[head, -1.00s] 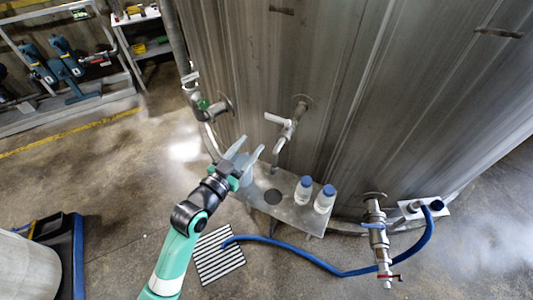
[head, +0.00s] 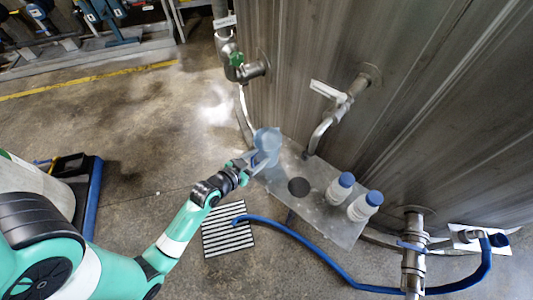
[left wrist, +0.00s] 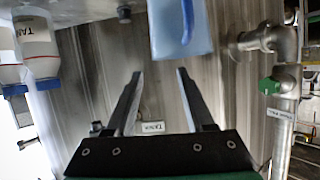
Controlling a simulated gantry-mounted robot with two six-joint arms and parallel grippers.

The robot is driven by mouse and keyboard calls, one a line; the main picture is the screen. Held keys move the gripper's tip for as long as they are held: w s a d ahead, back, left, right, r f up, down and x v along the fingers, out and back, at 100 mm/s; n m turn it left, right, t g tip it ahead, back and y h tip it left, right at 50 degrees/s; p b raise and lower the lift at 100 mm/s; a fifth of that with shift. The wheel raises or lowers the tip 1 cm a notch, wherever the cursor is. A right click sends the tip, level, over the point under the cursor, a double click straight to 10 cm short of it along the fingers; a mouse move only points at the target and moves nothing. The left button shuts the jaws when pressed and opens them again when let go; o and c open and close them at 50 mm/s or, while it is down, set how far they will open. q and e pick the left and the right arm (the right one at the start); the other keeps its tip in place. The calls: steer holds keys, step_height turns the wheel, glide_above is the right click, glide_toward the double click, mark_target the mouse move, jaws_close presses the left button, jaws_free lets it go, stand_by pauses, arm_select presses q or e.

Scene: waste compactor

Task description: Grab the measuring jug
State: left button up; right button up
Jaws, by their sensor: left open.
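The measuring jug (head: 267,140) is light blue and translucent. It stands at the left end of the metal shelf against the tank. In the left wrist view the jug (left wrist: 168,40) is at the top, with its blue handle (left wrist: 188,20) towards the right. My left gripper (head: 257,160) is at the jug in the head view and partly overlaps it. In the left wrist view its fingers (left wrist: 159,74) are apart with nothing between them, and the jug lies just beyond the tips. I cannot tell whether they touch. My right gripper is not in view.
Two white bottles with blue caps (head: 340,188) (head: 364,206) stand on the metal shelf (head: 316,205). A tap (head: 330,118) hangs above it and a green-handled valve (head: 240,63) is to the left. A blue hose (head: 325,268) runs across the floor by a drain grate (head: 227,228).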

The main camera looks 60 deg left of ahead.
arm_select(q)
steer(key=b+x, duration=0.2)
steer(key=x, duration=0.4)
steer(key=b, duration=0.2)
glide_above(277, 157)
steer(key=shift+w+a+f, duration=0.1)
steer(key=shift+a+f, duration=0.05)
steer(key=shift+f, duration=0.3)
steer(key=shift+w+a+f, duration=0.1)
steer(key=shift+f, duration=0.35)
steer(key=shift+s, duration=0.1)
jaws_close()
stand_by(0.3)
